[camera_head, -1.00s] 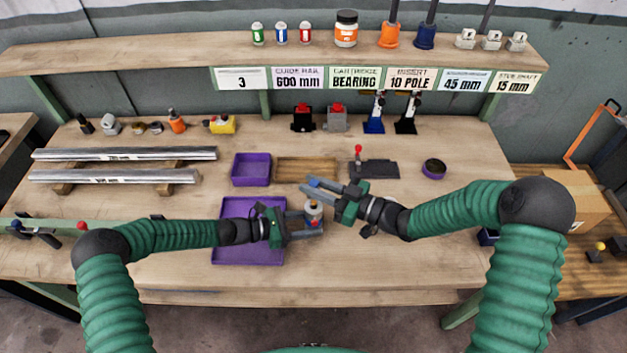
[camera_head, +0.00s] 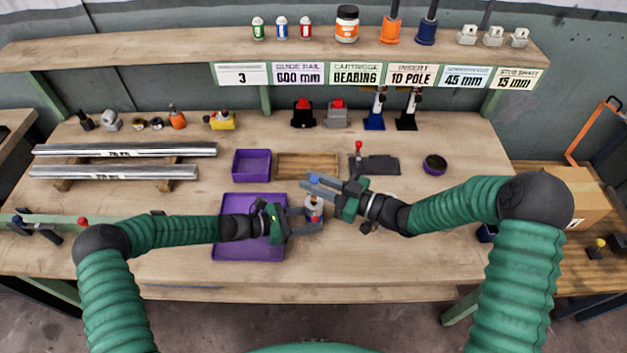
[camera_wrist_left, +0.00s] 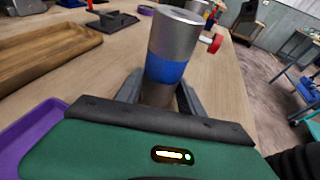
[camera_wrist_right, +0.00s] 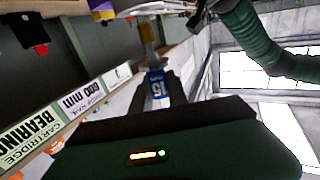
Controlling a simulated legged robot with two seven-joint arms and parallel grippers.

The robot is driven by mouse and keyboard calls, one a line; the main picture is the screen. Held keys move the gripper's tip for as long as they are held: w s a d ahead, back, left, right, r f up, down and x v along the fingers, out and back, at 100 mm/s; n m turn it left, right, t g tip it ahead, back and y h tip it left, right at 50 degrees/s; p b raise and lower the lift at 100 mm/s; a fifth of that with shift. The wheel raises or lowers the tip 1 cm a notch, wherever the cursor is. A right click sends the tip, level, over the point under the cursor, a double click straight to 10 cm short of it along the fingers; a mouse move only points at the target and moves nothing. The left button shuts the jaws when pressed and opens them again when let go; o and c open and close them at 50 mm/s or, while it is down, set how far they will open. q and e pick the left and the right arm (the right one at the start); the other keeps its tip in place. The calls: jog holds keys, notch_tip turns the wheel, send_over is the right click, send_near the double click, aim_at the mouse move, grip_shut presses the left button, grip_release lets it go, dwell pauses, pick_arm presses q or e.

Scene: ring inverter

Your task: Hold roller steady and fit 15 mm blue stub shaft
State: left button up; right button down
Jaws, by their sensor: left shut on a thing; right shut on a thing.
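The roller (camera_head: 314,208) is a silver cylinder above the bench, beside the purple tray. In the left wrist view the roller (camera_wrist_left: 177,38) has a blue band and a red-tipped pin on its side. My left gripper (camera_head: 312,217) is shut around its lower part. My right gripper (camera_head: 316,185) is shut on the blue stub shaft (camera_head: 314,180), just behind the roller's top in the head view. In the right wrist view the stub shaft (camera_wrist_right: 156,84) shows a blue band marked 15. I cannot tell whether shaft and roller touch.
The purple tray (camera_head: 220,247) lies under my left gripper. A small purple bin (camera_head: 251,178), a wooden tray (camera_head: 308,156) and a dark fixture with a red knob (camera_head: 374,165) stand behind. Two rails (camera_head: 125,151) lie at left. The bench front right is clear.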

jog(key=shift+f, duration=2.65)
jog(key=c, duration=1.2)
grip_release()
jog(key=v, duration=1.2)
jog(key=shift+w+f, duration=0.1)
pick_arm(q)
jog(key=o, duration=1.1)
